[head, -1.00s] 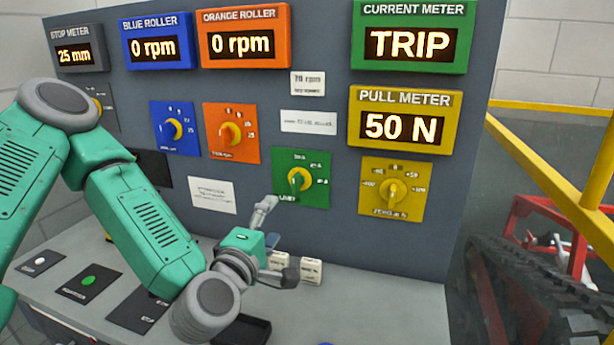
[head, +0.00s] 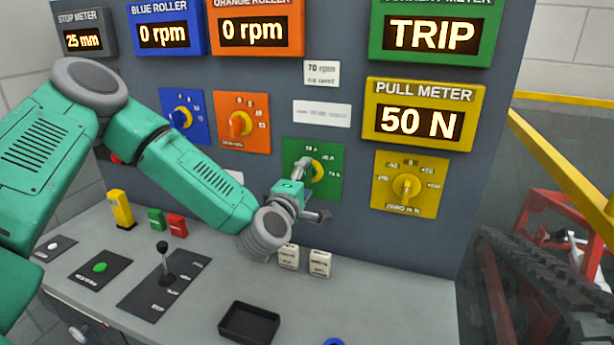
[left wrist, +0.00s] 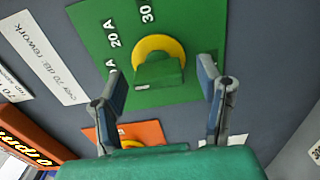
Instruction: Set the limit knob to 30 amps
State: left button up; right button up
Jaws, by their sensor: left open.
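The limit knob (left wrist: 158,85) is a green grip on a yellow disc, on a green panel (head: 334,188) on the upright console. In the left wrist view the panel carries the marks 20 A and 30, with another mark partly hidden by a finger. Which mark the knob points at is not clear. My left gripper (head: 316,190) is open in front of the knob, and in the left wrist view its two fingers (left wrist: 162,84) stand on either side of it. Contact cannot be told. My right gripper is not in view.
The current meter (head: 432,35) reads TRIP. The orange knob (head: 240,123) and yellow knob (head: 406,186) flank the green panel. Below are two small white blocks (head: 320,263), a black tray (head: 249,322) and a lever (head: 164,260) on the desk.

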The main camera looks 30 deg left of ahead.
pick_arm(q)
jog(key=shift+w+a+f, duration=0.1)
jog(key=shift+w+a, duration=0.1)
jog(key=shift+w, duration=0.1)
jog(key=shift+d, duration=0.3)
jog(key=c, duration=1.1)
jog(key=shift+c, duration=0.2)
